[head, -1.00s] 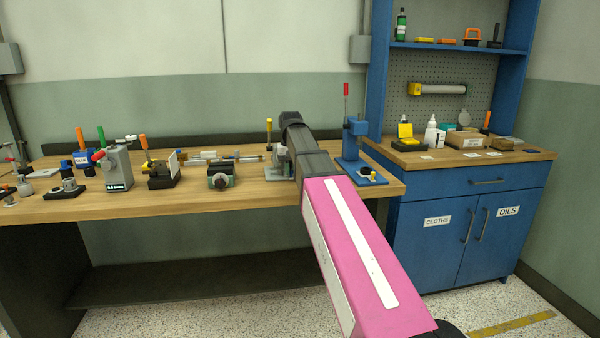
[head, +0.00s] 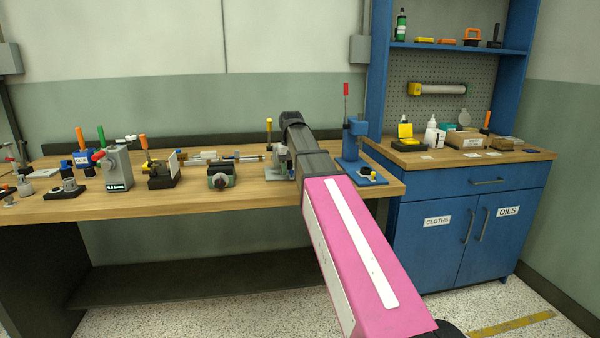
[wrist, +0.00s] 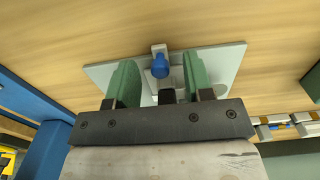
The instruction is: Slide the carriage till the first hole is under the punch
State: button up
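My gripper (wrist: 160,88) has two green fingers standing apart over a grey base plate (wrist: 228,62). A blue knob (wrist: 160,67) on a small grey block shows between the fingers. A light grey part lies below the knob, partly hidden by the gripper; I see no contact with it. In the head view this grey fixture (head: 283,160) stands on the bench left of my wrist, with a yellow-topped handle (head: 269,125) above it. My arm hides part of it and the fingertips. I cannot make out the carriage's holes or the punch's tip.
A blue press (head: 355,145) with a red-topped lever stands close on the right. A small vise (head: 221,176) and several other fixtures stand to the left on the wooden bench (head: 255,194). A blue cabinet (head: 470,230) adjoins the bench on the right.

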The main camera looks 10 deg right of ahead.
jog(key=shift+r, duration=0.15)
jog(key=shift+r, duration=2.35)
jog(key=shift+s, duration=0.1)
